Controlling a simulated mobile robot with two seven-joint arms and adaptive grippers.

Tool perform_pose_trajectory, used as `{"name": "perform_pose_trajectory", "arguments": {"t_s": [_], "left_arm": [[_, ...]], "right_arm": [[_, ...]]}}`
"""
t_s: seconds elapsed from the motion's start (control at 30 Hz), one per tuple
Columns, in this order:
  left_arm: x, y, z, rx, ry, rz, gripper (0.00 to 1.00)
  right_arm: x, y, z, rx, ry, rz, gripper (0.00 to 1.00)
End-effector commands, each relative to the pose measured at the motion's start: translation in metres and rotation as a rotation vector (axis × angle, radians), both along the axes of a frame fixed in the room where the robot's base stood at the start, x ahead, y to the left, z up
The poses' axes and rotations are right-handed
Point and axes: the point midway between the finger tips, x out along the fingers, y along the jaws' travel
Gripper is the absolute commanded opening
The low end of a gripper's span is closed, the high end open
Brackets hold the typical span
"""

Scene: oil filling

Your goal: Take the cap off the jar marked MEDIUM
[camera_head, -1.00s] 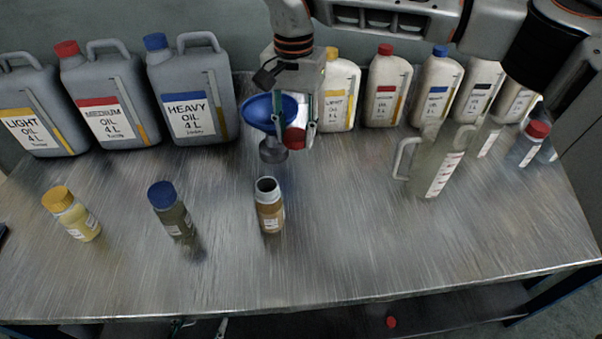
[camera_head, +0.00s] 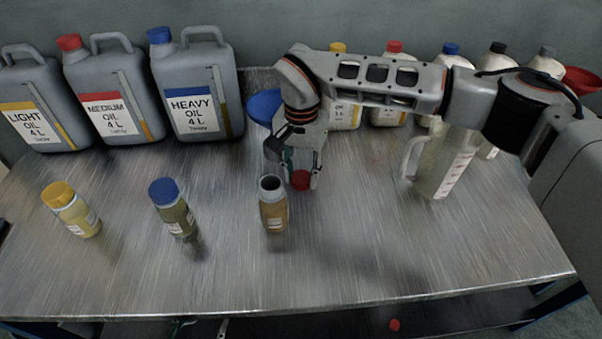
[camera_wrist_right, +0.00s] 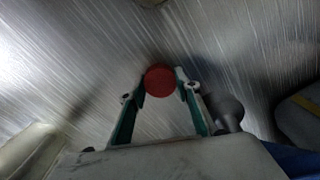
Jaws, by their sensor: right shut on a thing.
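An open jar (camera_head: 273,212) with brownish contents stands upright and uncapped at the middle of the table. Its mouth faces up and its label is too small to read. My right gripper (camera_head: 301,183) is just to the right of this jar, pointing down. It is shut on a red cap (camera_head: 300,179), which is apart from the jar's mouth. In the right wrist view the cap (camera_wrist_right: 160,79) sits between the two fingertips. Whether the cap touches the table is unclear. My left gripper is not in view.
A yellow-capped jar (camera_head: 71,210) and a blue-capped jar (camera_head: 173,208) stand to the left. Large cans, including the MEDIUM OIL can (camera_head: 112,105), line the back. A blue funnel (camera_head: 264,107) is behind my gripper, a clear jug (camera_head: 440,165) to the right. The front table is clear.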

Motion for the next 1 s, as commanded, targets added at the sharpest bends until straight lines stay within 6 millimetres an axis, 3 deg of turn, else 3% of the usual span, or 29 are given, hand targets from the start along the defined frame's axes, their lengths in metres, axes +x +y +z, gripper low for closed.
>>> {"name": "perform_pose_trajectory", "arguments": {"t_s": [0.27, 0.3, 0.37, 0.77, 1.0], "left_arm": [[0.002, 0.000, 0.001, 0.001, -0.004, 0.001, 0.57], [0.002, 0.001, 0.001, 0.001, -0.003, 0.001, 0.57], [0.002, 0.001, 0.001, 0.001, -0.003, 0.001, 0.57], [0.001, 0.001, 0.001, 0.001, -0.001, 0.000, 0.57], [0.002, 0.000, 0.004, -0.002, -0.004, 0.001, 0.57]], "right_arm": [[0.000, 0.000, -0.001, 0.000, -0.001, 0.001, 0.06], [0.000, 0.000, -0.001, 0.001, -0.001, 0.001, 0.37], [0.000, 0.000, -0.001, 0.001, -0.001, 0.001, 0.49], [0.000, 0.000, 0.003, 0.001, -0.001, 0.000, 0.49], [0.001, 0.000, 0.042, 0.000, -0.008, 0.000, 0.49]]}}
